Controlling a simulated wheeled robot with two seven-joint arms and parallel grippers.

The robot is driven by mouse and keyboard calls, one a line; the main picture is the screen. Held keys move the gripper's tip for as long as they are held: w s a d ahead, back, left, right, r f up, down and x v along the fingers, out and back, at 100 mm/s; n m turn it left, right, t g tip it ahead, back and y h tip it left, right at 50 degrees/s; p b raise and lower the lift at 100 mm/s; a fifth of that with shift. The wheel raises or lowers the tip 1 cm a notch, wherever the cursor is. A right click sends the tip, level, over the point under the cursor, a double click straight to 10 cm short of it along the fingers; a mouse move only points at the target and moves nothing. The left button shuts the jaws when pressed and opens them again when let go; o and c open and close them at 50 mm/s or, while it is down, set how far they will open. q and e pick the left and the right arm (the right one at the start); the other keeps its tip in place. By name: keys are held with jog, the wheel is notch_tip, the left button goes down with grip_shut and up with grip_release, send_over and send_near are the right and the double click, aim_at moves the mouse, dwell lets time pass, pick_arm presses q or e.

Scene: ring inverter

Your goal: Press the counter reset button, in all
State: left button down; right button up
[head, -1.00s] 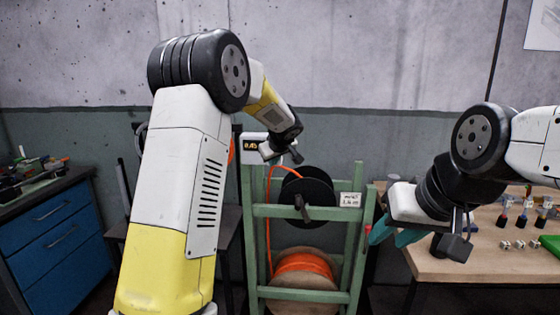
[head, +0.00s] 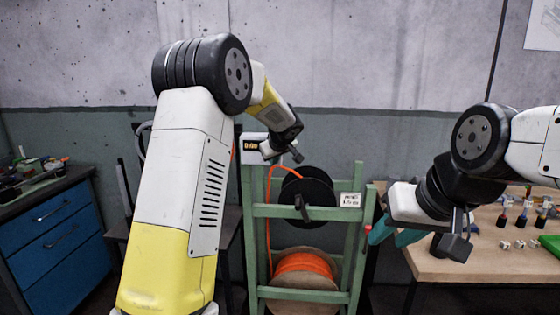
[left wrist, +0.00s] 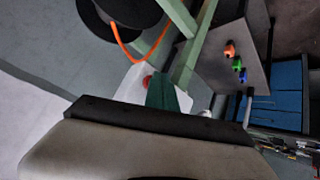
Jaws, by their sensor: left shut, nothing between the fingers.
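The counter is a white box (head: 249,158) with a small dark display (head: 250,146), at the top left of the green reel rack. Its digits are tiny and seem to read zeros. My left gripper (head: 267,150) is at the box's right side, partly hidden by its own wrist. In the left wrist view the white box (left wrist: 184,98) has a red button (left wrist: 147,81). My shut, empty teal fingers (left wrist: 161,93) are right beside the button there; I cannot tell whether they touch. My right gripper (head: 393,236), with teal fingers, hangs left of the wooden table; its opening is unclear.
The green rack (head: 300,211) holds a black reel (head: 318,190) and an orange cable reel (head: 304,264). A wooden table (head: 470,264) with small parts is at right. A blue drawer cabinet (head: 55,235) is at left. Orange cable runs down beside the box.

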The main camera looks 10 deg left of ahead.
dwell(0.5)
pick_arm(q)
jog(key=shift+s, duration=0.8)
jog(key=shift+s, duration=0.1)
jog(key=s, duration=0.4)
jog(key=shift+s, duration=0.4)
